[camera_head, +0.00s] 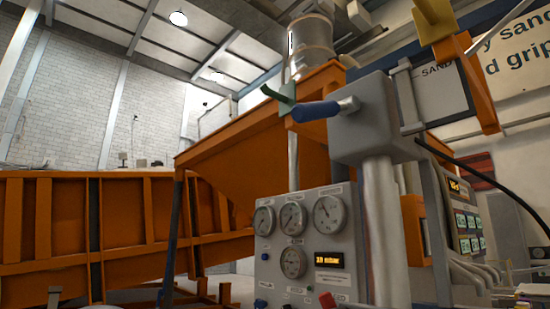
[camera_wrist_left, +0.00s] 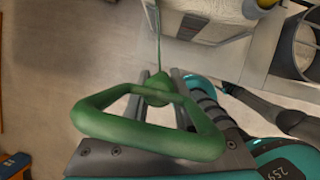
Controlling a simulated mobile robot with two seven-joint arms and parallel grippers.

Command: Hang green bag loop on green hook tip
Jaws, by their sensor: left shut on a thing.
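The green hook (camera_head: 281,97) shows in the head view, above and left of the blue handle, in front of the orange hopper. In the left wrist view, the green bag loop (camera_wrist_left: 150,138) is a thick rounded triangle. My left gripper (camera_wrist_left: 160,84) is shut on it near the knob where a thin green cord (camera_wrist_left: 157,35) begins. The cord runs to the top edge of the left wrist view, and the bag itself is out of sight. Neither gripper shows in the head view, so the distance from loop to hook cannot be seen.
A blue-handled lever (camera_head: 316,110) on a grey box (camera_head: 370,125) sits close to the green hook. A gauge panel (camera_head: 300,240) stands below. A yellow piece (camera_head: 434,20) is at upper right. An orange trough (camera_head: 120,225) fills the left.

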